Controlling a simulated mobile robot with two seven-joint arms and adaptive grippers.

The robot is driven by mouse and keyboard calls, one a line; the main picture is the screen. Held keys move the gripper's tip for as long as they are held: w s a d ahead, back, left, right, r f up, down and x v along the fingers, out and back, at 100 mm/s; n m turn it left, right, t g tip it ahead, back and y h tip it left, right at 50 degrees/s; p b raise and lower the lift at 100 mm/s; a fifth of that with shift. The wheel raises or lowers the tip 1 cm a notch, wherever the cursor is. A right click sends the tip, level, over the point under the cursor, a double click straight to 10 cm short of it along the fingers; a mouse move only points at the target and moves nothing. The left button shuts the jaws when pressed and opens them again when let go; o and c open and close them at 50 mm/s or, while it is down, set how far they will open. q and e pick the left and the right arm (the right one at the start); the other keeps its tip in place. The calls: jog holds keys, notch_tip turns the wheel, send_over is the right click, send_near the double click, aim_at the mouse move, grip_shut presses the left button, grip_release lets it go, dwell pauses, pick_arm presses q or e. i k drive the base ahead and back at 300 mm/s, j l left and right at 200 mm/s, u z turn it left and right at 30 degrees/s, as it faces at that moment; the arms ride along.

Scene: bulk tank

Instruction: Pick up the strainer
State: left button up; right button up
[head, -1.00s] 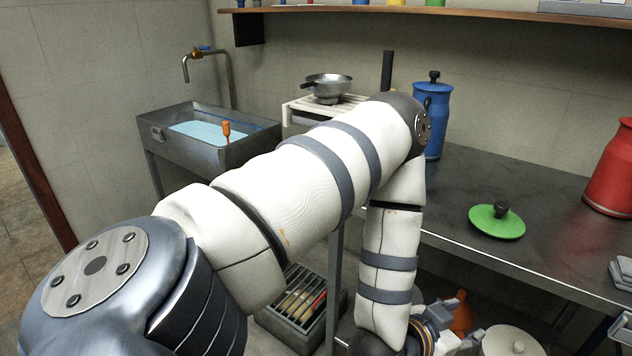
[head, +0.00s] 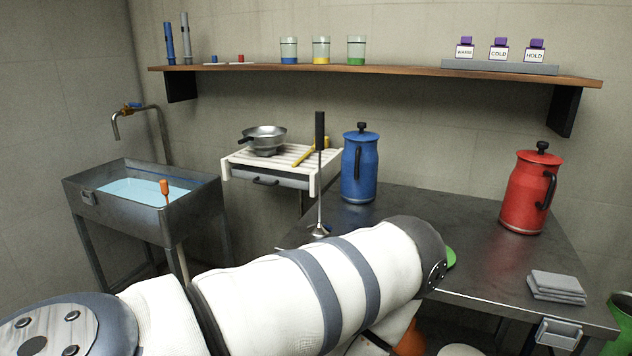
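The strainer (head: 265,137) looks like a metal bowl with a dark handle at its left. It sits on the white slatted rack (head: 238,160) against the back wall, left of the blue jug. My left arm crosses the lower part of the head view, well in front of and below the rack. Neither gripper shows in this view, so I cannot see what they hold.
A steel sink (head: 190,213) with water stands at the left. A ladle (head: 320,190) with a dark handle, a blue jug (head: 359,172), a red jug (head: 527,190) and folded cloths (head: 556,286) are on the dark counter (head: 470,235). A wooden shelf (head: 400,75) runs above. A yellow stick (head: 310,150) lies on the rack.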

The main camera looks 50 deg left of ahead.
aim_at(266, 140)
jog(key=u, duration=2.1)
jog(key=k+z, duration=0.1)
jog(key=z, duration=1.95)
jog(key=u, duration=2)
